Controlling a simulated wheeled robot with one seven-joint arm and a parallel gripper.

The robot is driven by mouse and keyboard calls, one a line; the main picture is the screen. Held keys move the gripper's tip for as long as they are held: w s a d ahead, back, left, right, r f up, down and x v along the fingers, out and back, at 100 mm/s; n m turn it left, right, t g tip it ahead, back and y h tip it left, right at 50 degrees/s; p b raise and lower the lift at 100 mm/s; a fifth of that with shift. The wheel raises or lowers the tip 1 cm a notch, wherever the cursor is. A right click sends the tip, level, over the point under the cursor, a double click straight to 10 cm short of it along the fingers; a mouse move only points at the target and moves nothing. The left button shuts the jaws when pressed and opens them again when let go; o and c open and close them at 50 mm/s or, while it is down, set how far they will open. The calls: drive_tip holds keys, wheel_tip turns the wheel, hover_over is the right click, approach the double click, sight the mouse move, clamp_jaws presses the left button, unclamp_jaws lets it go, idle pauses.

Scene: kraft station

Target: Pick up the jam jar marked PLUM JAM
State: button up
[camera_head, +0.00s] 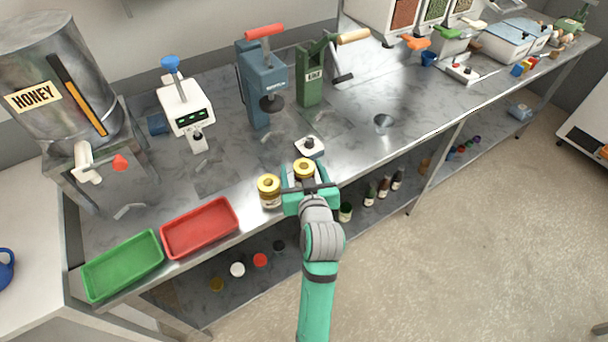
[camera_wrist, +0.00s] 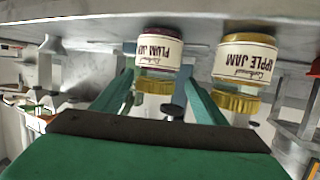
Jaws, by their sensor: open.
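The PLUM JAM jar (camera_wrist: 160,52) has a cream label, dark contents and a gold lid. The wrist view shows it upside down, with its label readable. In the head view its gold lid (camera_head: 304,167) shows at the bench's front edge, between the fingers of my gripper (camera_head: 303,176). My teal gripper also shows in the wrist view (camera_wrist: 161,84), open, with one finger to each side of the jar's lid. I cannot tell whether either finger touches it. The jar's lower part is mostly hidden in the head view.
A similar jar, its label ending in PPLE JAM (camera_wrist: 245,60), stands close to the left (camera_head: 269,190) in the head view. A white-and-black block (camera_head: 309,146) sits just behind. Red (camera_head: 200,228) and green (camera_head: 122,266) trays lie left. The bench right of my gripper is fairly clear.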

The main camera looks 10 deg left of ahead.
sight(302, 160)
drive_tip(key=x, duration=0.4)
drive_tip(key=shift+w+d, duration=0.1)
drive_tip(key=shift+w, duration=0.4)
drive_tip(key=shift+c, duration=0.2)
drive_tip(key=c, duration=1.4)
drive_tip(key=shift+o, duration=0.2)
